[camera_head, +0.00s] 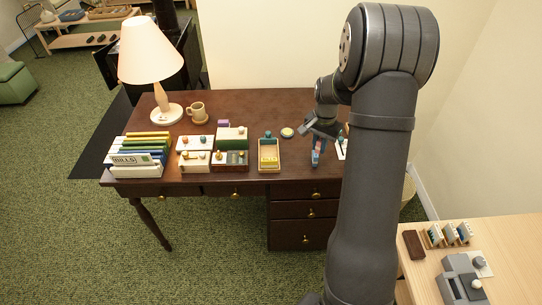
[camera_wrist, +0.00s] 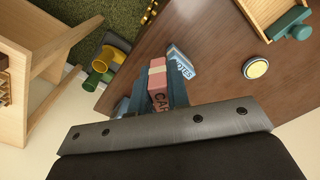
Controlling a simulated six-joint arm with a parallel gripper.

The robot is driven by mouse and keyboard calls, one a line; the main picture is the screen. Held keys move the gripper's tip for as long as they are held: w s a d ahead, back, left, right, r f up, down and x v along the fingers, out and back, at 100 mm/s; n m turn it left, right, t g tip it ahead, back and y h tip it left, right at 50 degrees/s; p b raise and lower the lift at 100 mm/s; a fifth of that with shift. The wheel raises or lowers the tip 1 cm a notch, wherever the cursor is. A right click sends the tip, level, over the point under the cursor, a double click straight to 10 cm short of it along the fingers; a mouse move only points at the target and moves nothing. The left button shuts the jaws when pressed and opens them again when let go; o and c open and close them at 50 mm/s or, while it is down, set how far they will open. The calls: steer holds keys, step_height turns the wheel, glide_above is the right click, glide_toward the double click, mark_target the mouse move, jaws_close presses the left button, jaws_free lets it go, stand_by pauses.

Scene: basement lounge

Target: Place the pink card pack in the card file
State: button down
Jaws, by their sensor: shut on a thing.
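The pink card pack (camera_wrist: 157,82), with dark lettering partly hidden, stands between the teal fingers of my gripper (camera_wrist: 158,92) in the wrist view. My gripper is shut on it. In the head view my gripper (camera_head: 318,148) points down over the right part of the desk, and the pack there is small and mostly hidden. A blue and white pack (camera_wrist: 181,66) is right beside the pink one. A pale wooden open box (camera_head: 269,166) is left of my gripper; it may be the card file, but no label shows. Its edge is in the wrist view (camera_wrist: 262,14).
A round yellow and white disc (camera_head: 287,132) lies between the box and my gripper. Several small boxes (camera_head: 196,162), a file marked BILLS (camera_head: 136,171), a lamp (camera_head: 151,60) and a mug (camera_head: 197,111) stand further left. The back middle of the brown desk (camera_head: 255,103) is clear.

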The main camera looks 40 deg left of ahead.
steer(key=s+a+f+m, duration=0.2)
steer(key=a+m, duration=0.1)
steer(key=a, duration=0.2)
steer(key=s+a+f+m, duration=0.2)
steer(key=s+a+m, duration=0.1)
steer(key=a, duration=0.3)
steer(key=s+a+f+m, duration=0.2)
steer(key=s+a+m, duration=0.1)
steer(key=a, duration=0.3)
steer(key=shift+s+a+f+m, duration=0.1)
steer(key=shift+s+f+m, duration=0.1)
steer(key=shift+m, duration=0.6)
steer(key=shift+f, duration=2)
steer(key=shift+f, duration=0.2)
steer(key=c, duration=1.6)
jaws_free()
steer(key=shift+c, duration=0.2)
